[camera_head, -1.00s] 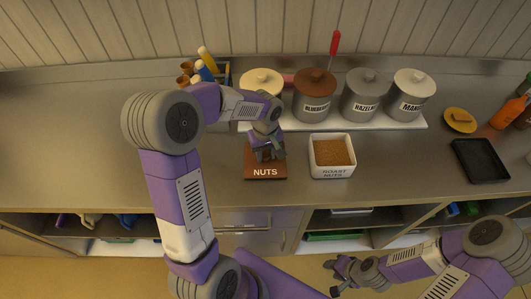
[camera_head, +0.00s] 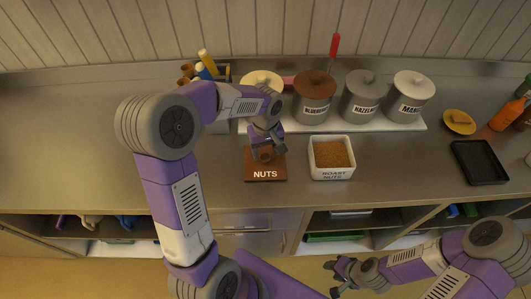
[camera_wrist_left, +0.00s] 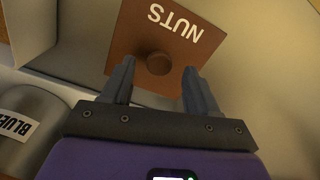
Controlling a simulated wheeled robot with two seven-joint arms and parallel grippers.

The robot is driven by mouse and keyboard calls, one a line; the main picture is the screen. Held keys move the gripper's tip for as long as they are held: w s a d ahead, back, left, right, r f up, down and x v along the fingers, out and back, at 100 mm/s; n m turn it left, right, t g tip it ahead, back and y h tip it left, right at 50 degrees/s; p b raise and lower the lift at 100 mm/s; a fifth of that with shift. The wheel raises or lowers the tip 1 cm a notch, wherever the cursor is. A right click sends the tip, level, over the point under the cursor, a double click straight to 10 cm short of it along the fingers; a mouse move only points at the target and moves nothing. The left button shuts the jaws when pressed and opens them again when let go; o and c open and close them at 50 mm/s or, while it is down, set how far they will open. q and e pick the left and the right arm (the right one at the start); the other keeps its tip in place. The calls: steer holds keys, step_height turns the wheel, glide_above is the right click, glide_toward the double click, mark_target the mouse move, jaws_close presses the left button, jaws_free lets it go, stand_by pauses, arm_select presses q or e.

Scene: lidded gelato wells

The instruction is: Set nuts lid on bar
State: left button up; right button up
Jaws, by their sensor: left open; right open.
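The nuts lid is a flat brown square (camera_head: 264,174) marked NUTS with a round brown knob. It lies on the steel counter, left of the white roast nuts tub (camera_head: 332,172). My left gripper (camera_head: 268,150) is open just above and behind the lid. In the left wrist view the lid (camera_wrist_left: 190,62) shows with its knob (camera_wrist_left: 159,63) between and just beyond the two open fingers, untouched as far as I can tell. My right gripper (camera_head: 340,274) is open and empty, low in front of the counter.
A black tray (camera_head: 480,162) and a yellow plate (camera_head: 459,122) lie at the right. The left counter is clear.

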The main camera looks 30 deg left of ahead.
mark_target(265, 157)
arm_select(q)
step_height(265, 157, up, 9)
steer(key=p, duration=0.1)
steer(key=shift+r, duration=0.15)
stand_by(0.6)
